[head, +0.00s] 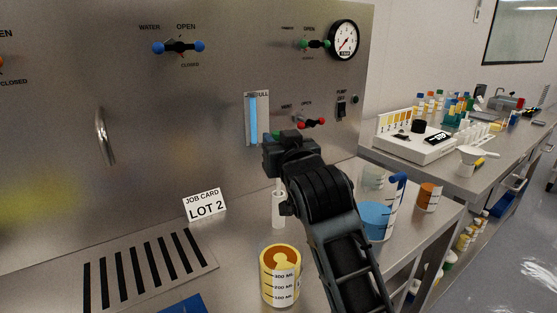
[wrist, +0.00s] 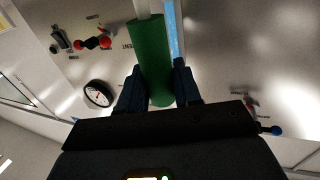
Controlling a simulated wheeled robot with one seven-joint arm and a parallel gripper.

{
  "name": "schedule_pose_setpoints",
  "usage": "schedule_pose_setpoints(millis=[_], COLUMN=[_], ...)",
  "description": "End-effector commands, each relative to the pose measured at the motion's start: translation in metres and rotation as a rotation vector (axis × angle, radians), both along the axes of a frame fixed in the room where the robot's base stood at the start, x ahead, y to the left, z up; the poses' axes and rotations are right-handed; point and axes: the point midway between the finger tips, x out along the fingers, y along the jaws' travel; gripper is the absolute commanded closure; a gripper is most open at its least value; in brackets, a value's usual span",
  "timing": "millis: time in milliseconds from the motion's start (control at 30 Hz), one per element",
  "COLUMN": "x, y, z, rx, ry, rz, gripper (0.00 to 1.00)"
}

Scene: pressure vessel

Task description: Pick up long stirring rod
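The long stirring rod has a green handle (wrist: 151,60) and a pale shaft (wrist: 148,8). In the wrist view the handle lies between the two fingers of my gripper (wrist: 159,86), which touch it on both sides. The pale shaft runs down below the gripper to a small white holder (head: 278,211) on the counter. I cannot tell how deep the shaft sits in it.
A beaker of yellow-orange liquid (head: 280,275) stands in front of the holder. A blue-filled beaker (head: 376,221) and an orange jar (head: 429,197) are to the right of my arm. The job card (head: 205,204) and a slotted drain (head: 150,268) are at left. A level tube (head: 254,119) is on the panel behind.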

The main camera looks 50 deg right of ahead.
Motion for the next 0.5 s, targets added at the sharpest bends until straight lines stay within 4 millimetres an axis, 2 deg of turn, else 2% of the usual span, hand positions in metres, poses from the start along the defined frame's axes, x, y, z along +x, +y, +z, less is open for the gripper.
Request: schedule_pose_setpoints(millis=[33,300,500], x=[-0.0001,-0.0001,-0.0001], y=[0.0001,0.0002,0.0002], z=[0.0000,0.0000,0.0004], rx=[0.000,0.000,0.000], ry=[0.000,0.000,0.000], rz=[0.000,0.000,0.000], gripper=[0.73,0.98,0.98])
